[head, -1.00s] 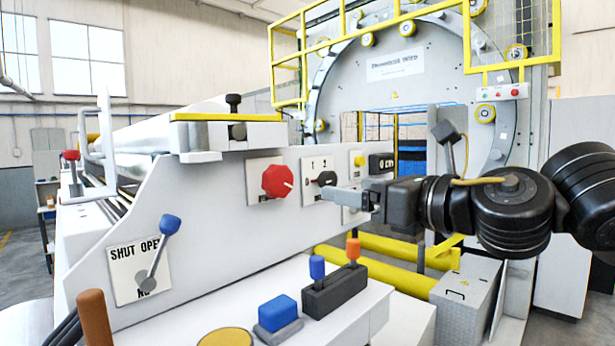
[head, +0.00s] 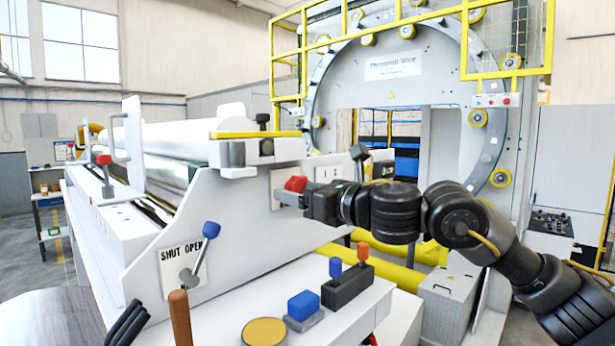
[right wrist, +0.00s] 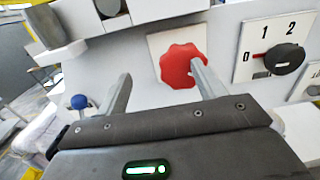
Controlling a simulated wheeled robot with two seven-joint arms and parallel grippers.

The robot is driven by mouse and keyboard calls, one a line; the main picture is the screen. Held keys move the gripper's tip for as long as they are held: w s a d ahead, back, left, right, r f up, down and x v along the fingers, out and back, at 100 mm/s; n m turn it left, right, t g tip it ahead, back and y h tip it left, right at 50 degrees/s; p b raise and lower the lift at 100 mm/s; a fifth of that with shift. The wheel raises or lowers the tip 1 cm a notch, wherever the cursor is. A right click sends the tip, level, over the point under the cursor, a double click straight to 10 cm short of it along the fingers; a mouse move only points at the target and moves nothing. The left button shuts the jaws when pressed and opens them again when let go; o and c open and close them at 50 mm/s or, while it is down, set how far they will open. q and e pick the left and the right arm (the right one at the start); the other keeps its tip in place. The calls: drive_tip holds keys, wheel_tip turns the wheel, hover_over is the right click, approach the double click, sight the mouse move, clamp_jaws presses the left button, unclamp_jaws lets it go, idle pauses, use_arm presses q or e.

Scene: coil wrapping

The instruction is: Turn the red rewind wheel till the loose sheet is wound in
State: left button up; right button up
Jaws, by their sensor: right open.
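The red rewind wheel (head: 295,184) is a lobed knob on a pale plate on the machine's front panel. In the head view my right gripper (head: 283,198) is at its lower left edge and partly covers it. In the right wrist view the wheel (right wrist: 183,66) shows between the two spread fingers, nearer the right one, which overlaps its edge. The gripper (right wrist: 162,90) is open; whether a finger touches the wheel I cannot tell. A shiny roll (head: 155,150) lies behind the panel; I cannot make out a loose sheet.
A black 0-1-2 selector (right wrist: 284,59) sits right of the wheel. A blue-tipped shut/open lever (head: 211,229) is lower left. Below are a blue button (head: 303,304), a joystick box (head: 347,287) and a yellow disc (head: 264,332). A big ring machine (head: 390,80) stands behind.

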drive_tip(key=shift+w+d+f, duration=0.2)
drive_tip(key=shift+w+d, duration=0.55)
drive_tip(key=shift+w, duration=0.1)
drive_tip(key=shift+w+d+f, duration=0.1)
drive_tip(key=shift+w+f, duration=0.05)
drive_tip(key=shift+w, duration=0.1)
drive_tip(key=shift+w+a+f, duration=0.25)
drive_tip(key=shift+w, duration=0.4)
drive_tip(key=shift+w+a+f, duration=0.2)
drive_tip(key=shift+w+a, duration=0.05)
drive_tip(key=shift+w, duration=0.35)
drive_tip(key=c, duration=0.6)
drive_tip(key=shift+s+a+r, duration=0.1)
drive_tip(key=shift+s, duration=0.15)
drive_tip(key=shift+c, duration=1.3)
drive_tip(key=shift+s+r, duration=0.1)
drive_tip(key=shift+s, duration=0.05)
drive_tip(key=shift+c, duration=0.6)
use_arm(q)
drive_tip(key=shift+w+a, duration=0.1)
drive_tip(key=shift+w, duration=0.4)
use_arm(e)
drive_tip(key=shift+r, duration=0.1)
use_arm(q)
drive_tip(key=shift+w+f, duration=0.15)
drive_tip(key=shift+f, duration=0.1)
use_arm(e)
drive_tip(key=shift+r+m, duration=0.1)
drive_tip(key=shift+m, duration=0.4)
